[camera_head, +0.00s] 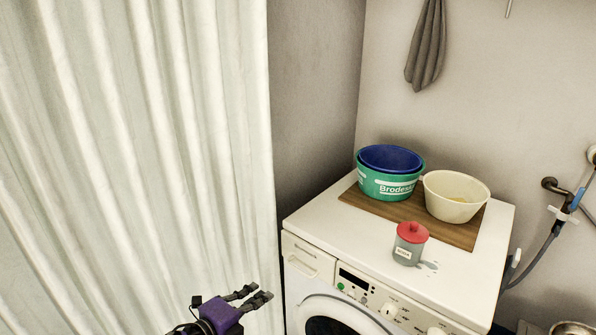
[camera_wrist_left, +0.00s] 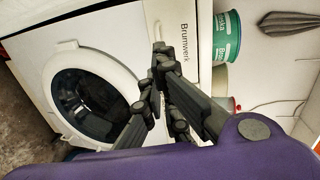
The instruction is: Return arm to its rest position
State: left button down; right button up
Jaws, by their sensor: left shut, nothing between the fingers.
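My left gripper (camera_head: 256,295) is at the bottom of the head view, purple with dark jointed fingers. It is in front of and to the left of the white washing machine (camera_head: 440,285), apart from it. The fingers point to the right. In the left wrist view my left gripper (camera_wrist_left: 160,65) has its fingertips together with nothing held, and the washing machine (camera_wrist_left: 115,35) with its round door lies beyond. My right gripper is not in view.
On the machine top, a wooden board (camera_head: 403,212) bears a green tub (camera_head: 385,190) with a blue basin (camera_head: 390,158) in it and a cream bowl (camera_head: 455,196). A grey, red-lidded jar (camera_head: 409,246) stands near the front. A white curtain (camera_head: 140,150) hangs at left.

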pick_arm(q)
jog(key=s+a+f+n+g+y+p, duration=0.1)
jog(key=s+a+f+n+y+p, duration=0.1)
jog(key=s+n, duration=0.6)
jog(key=s+a+f+n+g+y+p, duration=0.1)
jog(key=s+n, duration=0.7)
jog(key=s, duration=1.3)
jog(key=s+a+f+n+g+y+p, duration=0.2)
jog(key=s+n, duration=0.6)
jog(key=s, duration=0.6)
jog(key=a+f+y+p, duration=0.1)
jog(key=a+y+p, duration=0.1)
jog(key=y+p, duration=0.1)
jog(key=shift+s+f, duration=0.3)
jog(key=shift+s, duration=0.05)
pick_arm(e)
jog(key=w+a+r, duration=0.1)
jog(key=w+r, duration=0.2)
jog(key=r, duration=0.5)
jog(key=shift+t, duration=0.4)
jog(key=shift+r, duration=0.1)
